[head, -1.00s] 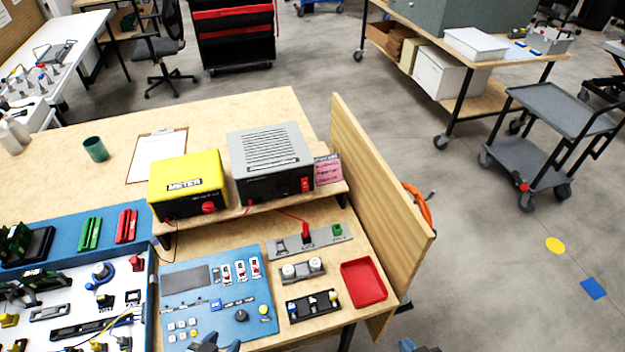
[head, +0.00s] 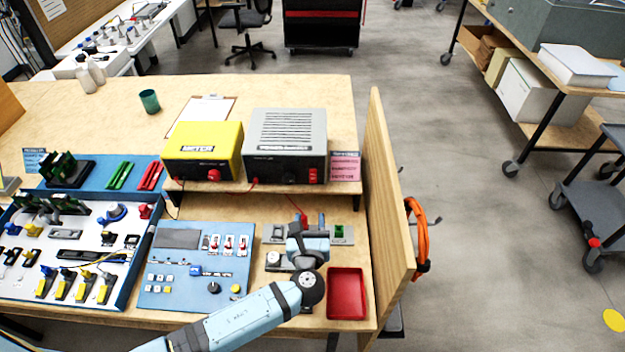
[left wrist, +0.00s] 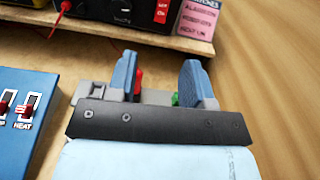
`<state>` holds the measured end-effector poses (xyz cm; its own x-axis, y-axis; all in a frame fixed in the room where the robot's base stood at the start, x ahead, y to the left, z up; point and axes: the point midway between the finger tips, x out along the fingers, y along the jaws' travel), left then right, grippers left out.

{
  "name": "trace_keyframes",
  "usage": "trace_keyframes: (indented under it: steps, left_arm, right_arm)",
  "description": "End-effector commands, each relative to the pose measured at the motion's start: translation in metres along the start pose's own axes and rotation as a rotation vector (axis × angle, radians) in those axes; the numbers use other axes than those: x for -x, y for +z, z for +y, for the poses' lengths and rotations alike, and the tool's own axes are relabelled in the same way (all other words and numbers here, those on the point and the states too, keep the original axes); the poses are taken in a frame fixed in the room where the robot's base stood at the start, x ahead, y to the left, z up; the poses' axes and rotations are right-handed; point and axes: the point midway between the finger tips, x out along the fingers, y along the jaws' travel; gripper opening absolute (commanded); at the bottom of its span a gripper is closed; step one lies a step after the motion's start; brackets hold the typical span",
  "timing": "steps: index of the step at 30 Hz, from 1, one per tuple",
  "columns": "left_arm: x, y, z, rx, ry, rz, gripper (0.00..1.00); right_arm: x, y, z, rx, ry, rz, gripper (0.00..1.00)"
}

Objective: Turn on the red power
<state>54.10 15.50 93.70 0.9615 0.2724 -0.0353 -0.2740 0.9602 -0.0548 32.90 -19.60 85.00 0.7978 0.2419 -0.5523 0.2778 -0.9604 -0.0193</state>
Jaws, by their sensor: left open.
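A grey strip (head: 275,235) with a red switch lever (head: 304,219) and a green part (head: 338,231) lies on the bench below the power supply shelf. My left gripper (head: 312,222) is over this strip, open, fingers pointing toward the shelf. In the left wrist view the red lever (left wrist: 138,83) stands between the fingers, close beside the left finger; I cannot tell whether they touch. The green part (left wrist: 175,99) shows beside the right finger. The grey power supply (head: 285,140) has a red rocker switch (head: 314,176) on its front. My right gripper is not in view.
A yellow meter (head: 203,150) stands left of the grey supply. A blue control panel (head: 170,293) lies left of my arm, a red tray (head: 346,293) right of it. A wooden side wall (head: 385,200) bounds the bench on the right. A red wire hangs from the shelf.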

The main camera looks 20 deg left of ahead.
Motion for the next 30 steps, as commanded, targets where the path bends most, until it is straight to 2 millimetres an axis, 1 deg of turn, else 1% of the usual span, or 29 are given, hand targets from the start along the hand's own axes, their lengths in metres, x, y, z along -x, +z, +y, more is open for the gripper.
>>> trace_keyframes:
  steps: [3,7,15,21,25,30]
  left_arm:
    - [-0.009,0.006,-0.002,-0.062,0.005,-0.038,0.47]
    - [-0.026,0.008,-0.002,-0.065,0.004,-0.04,0.47]
    - [-0.084,0.011,-0.002,-0.062,0.005,-0.038,0.47]
    - [-0.119,0.011,-0.002,-0.061,0.004,-0.036,0.47]
    - [-0.133,0.011,-0.002,-0.059,0.003,-0.035,0.47]
    - [-0.14,0.01,-0.001,-0.059,0.003,-0.034,0.47]
  right_arm:
    - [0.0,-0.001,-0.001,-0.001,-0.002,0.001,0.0]
    - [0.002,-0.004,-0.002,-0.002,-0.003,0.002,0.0]
    - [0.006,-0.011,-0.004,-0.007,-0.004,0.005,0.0]
    - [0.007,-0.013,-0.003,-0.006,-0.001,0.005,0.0]
    - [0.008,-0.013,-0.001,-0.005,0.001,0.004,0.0]
    - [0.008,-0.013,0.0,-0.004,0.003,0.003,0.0]
